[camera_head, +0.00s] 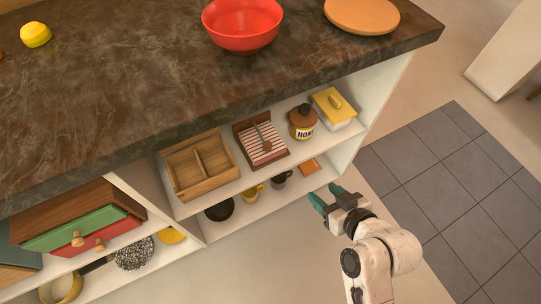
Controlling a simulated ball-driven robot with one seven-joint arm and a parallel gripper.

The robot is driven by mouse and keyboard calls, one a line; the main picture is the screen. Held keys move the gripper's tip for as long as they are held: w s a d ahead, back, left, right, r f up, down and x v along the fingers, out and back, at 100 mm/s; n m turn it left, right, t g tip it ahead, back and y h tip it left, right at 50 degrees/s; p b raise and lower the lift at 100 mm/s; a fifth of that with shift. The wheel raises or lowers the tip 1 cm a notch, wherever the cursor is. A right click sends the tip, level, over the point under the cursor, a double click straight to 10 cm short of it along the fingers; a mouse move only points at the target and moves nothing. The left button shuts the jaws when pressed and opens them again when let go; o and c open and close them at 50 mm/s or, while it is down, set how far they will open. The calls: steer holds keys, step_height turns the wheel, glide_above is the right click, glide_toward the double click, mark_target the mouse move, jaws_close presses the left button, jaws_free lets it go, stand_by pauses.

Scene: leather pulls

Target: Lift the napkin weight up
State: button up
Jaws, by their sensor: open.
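A wooden napkin holder (243,134) stands on the upper shelf of the white unit, below the dark countertop. Red-and-white striped napkins (277,153) lie in it. The napkin weight (266,145), a thin dark arm with a rounded brown end, lies across the top of the napkins. My gripper (322,192) is in front of the shelves, to the lower right of the holder and apart from it. Its two teal fingers are spread, with nothing seen between them.
On the same shelf, a divided wooden tray (202,168) stands left of the holder; a honey jar (302,122) and a yellow-lidded container (334,108) stand right. Mugs (280,179) and a dark bowl (220,210) sit below. The countertop (150,85) overhangs. Floor in front is clear.

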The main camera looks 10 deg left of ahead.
mark_target(270, 148)
steer(key=w+a+f+t+y+b, duration=0.1)
steer(key=w+a+t+b, duration=0.1)
steer(key=w+a, duration=0.3)
steer(key=w+a+f+t+y+b, duration=0.1)
steer(key=w+a+f+t+b, duration=0.1)
steer(key=w+a+b, duration=0.2)
steer(key=w+a+f+t+y+b, duration=0.1)
steer(key=w+a+b, duration=0.3)
steer(key=w+a, duration=0.2)
steer(key=shift+w+a+f+n+t+y, duration=0.3)
steer(key=shift+w+a+n+t+y, duration=0.1)
steer(key=shift+a, duration=0.15)
steer(key=shift+c, duration=0.4)
jaws_close()
